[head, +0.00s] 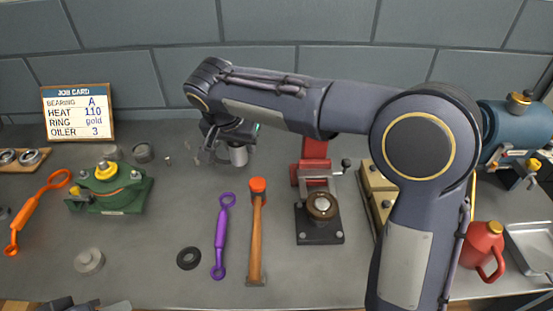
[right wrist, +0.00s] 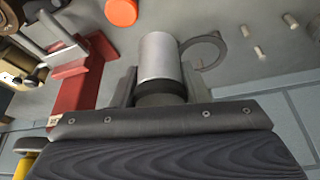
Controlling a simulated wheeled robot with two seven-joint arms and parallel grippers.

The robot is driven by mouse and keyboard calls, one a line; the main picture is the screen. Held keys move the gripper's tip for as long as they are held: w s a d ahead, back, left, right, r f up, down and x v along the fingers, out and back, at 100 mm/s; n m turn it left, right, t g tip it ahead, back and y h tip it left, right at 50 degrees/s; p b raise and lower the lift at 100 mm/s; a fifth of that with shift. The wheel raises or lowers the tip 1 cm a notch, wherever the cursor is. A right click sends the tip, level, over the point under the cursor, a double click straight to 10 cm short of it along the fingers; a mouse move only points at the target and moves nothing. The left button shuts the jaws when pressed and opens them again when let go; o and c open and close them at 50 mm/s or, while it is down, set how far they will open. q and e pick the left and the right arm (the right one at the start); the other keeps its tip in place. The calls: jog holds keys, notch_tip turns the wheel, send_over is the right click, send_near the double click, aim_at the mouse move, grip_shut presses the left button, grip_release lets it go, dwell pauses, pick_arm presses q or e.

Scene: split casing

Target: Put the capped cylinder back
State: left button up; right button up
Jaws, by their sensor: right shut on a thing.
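My right gripper (head: 236,138) is shut on the capped cylinder (head: 238,155), a silver-grey cylinder that shows below the jaws in the head view. In the right wrist view the cylinder (right wrist: 160,58) stands out between the two fingers (right wrist: 160,88), with a dark band at the end nearest the palm. A dark grey ring-shaped piece (right wrist: 203,50) shows beside it; I cannot tell whether they touch. The cylinder's far end is hidden. The left gripper's fingers do not show.
An orange-headed hammer (head: 257,220), a purple wrench (head: 221,235) and a black ring (head: 189,258) lie in front. A red-armed press (head: 318,225) stands right of them. A green casing (head: 110,190) sits left. The tiled wall (head: 150,75) is close behind.

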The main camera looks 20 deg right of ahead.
jog(key=w+d+f, duration=0.4)
jog(key=w+d+f+p, duration=0.1)
jog(key=w+d+f, duration=0.2)
jog(key=d, duration=0.1)
jog(key=shift+w+d+f+p, duration=0.2)
jog(key=shift+w+f+p, duration=0.1)
jog(key=shift+w+f, duration=0.1)
jog(key=shift+w+d+f, duration=0.3)
jog(key=shift+d+f, duration=0.1)
jog(key=shift+f, duration=0.3)
notch_tip(320, 180, down, 3)
jog(key=shift+w+d+f, duration=0.1)
jog(key=shift+f, duration=0.2)
jog(key=o, duration=1.1)
